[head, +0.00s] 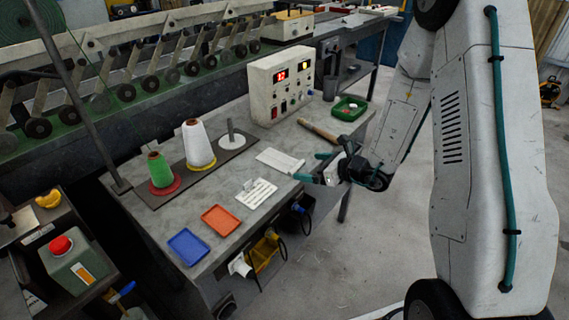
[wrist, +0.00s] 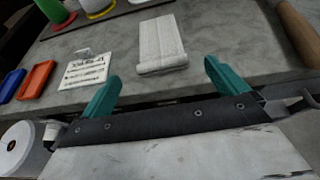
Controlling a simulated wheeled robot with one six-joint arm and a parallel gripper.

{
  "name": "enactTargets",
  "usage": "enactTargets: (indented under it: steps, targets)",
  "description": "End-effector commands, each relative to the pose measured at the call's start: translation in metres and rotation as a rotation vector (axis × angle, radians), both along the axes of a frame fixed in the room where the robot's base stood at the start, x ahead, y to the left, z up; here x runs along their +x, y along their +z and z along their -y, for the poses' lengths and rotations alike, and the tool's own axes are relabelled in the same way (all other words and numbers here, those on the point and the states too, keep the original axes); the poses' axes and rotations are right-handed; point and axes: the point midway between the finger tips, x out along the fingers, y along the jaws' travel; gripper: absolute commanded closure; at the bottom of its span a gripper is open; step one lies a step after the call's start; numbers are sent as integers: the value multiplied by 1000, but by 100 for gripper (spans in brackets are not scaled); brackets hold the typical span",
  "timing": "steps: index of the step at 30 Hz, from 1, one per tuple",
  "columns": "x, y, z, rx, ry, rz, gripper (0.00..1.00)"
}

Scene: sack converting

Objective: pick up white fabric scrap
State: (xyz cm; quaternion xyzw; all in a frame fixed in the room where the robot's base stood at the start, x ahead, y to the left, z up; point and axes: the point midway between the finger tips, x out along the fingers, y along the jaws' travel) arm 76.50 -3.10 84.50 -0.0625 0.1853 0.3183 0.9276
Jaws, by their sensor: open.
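The white fabric scrap (head: 280,160) lies flat on the grey workbench, right of the printed white card. It also shows in the wrist view (wrist: 161,45) as a folded white strip, beyond and between my fingers. My gripper (head: 312,166) is at the bench's front edge, just right of the scrap in the head view. In the wrist view my gripper (wrist: 162,82) has its two teal fingers wide apart with nothing between them. The fingers are apart from the scrap.
On the bench (head: 225,212) are a white card (head: 256,192), an orange tray (head: 221,220), a blue tray (head: 187,247), a white thread cone (head: 198,143) and a green one (head: 160,169). A wooden roller (head: 318,130), green bin (head: 349,108) and control box (head: 281,85) stand farther back.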

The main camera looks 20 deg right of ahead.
Motion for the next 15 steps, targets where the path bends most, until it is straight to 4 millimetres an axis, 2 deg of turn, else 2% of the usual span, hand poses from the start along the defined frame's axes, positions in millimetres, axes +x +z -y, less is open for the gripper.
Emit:
enactTargets:
  steps: [12, 15]
  targets:
    - [37, -22, -28, 0, 5, 2, 2]
    - [39, -23, -30, -1, 3, 1, 2]
